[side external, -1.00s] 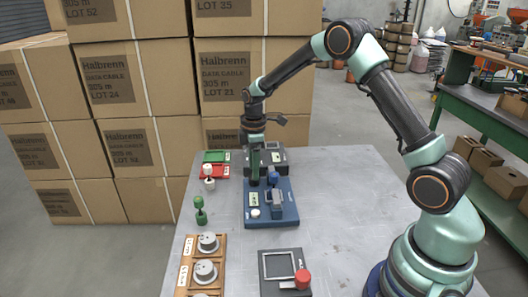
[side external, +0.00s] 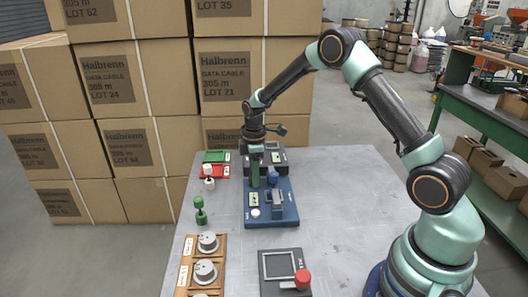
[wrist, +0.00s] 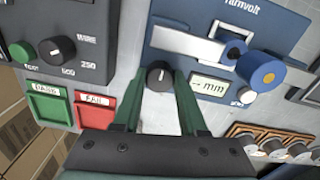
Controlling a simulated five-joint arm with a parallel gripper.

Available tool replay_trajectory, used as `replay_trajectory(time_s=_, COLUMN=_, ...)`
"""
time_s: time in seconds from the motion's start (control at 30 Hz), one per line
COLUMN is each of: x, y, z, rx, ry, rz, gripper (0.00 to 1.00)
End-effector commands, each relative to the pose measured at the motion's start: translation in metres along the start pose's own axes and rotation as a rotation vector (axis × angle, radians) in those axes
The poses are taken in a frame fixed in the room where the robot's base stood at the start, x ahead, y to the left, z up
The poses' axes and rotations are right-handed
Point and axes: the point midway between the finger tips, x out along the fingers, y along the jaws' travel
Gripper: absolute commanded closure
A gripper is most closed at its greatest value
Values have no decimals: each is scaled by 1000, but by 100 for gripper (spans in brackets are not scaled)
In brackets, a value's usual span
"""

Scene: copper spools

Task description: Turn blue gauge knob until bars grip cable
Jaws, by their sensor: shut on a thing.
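The blue gauge (side external: 284,213) lies on the grey table; the wrist view shows its blue face (wrist: 270,24), a display (wrist: 212,86) reading "-- mm" and a small white button (wrist: 246,96). Pale metal bars (wrist: 187,42) cross its face beside a blue round piece with an orange centre (wrist: 264,72). No thin cable can be made out. A dark knob with a light pointer mark (wrist: 158,73) sits by the gauge's edge. My gripper (wrist: 160,82) is shut on this knob, one green finger on each side. In the side view my gripper (side external: 255,186) hides the knob.
A dark gauge (side external: 273,159) stands behind, with green and red trays (side external: 213,170) to its left. A green spool (side external: 200,213) and a wooden rack of grey discs (side external: 223,245) are at left. A dark gauge with a red knob (side external: 302,280) is in front. The table's right side is clear.

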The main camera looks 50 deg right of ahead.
Motion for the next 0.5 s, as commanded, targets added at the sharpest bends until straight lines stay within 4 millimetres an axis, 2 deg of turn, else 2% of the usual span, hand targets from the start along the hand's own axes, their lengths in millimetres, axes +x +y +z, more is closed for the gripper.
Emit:
replay_trajectory(time_s=0.27, x=-1, y=-1, z=0, rx=107, ry=-2, rz=-4, gripper=100)
replay_trajectory(time_s=0.5, x=-1, y=0, z=-1, rx=305, ry=-4, rz=-6, gripper=100)
